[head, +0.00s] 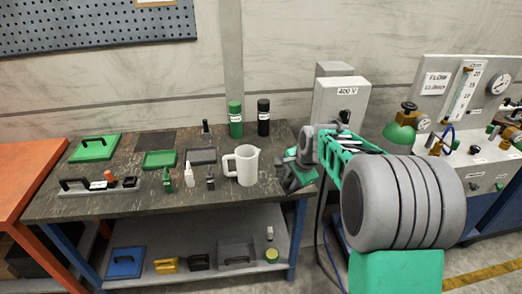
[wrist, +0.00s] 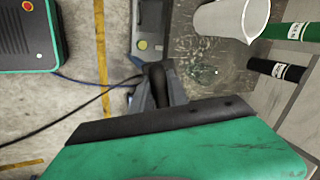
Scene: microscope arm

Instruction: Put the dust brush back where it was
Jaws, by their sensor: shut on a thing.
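My gripper (head: 294,172) is at the right end of the dark workbench (head: 105,202) in the head view, to the right of the white jug. In the wrist view my gripper (wrist: 157,92) is shut on a black, rounded piece, which I take to be the dust brush (wrist: 156,76). Only part of it shows between the grey fingers; its bristles cannot be made out. In the head view the held thing is hidden or too small to tell from the fingers. I cannot tell which spot on the bench the brush came from.
The white jug (head: 243,165) stands near my gripper, with a green bottle (head: 235,119) and a black bottle (head: 263,117) behind. Small bottles, a green tray (head: 160,159) and a grey tray (head: 202,156) crowd the bench middle. A grey 400 V box (head: 340,103) stands at right.

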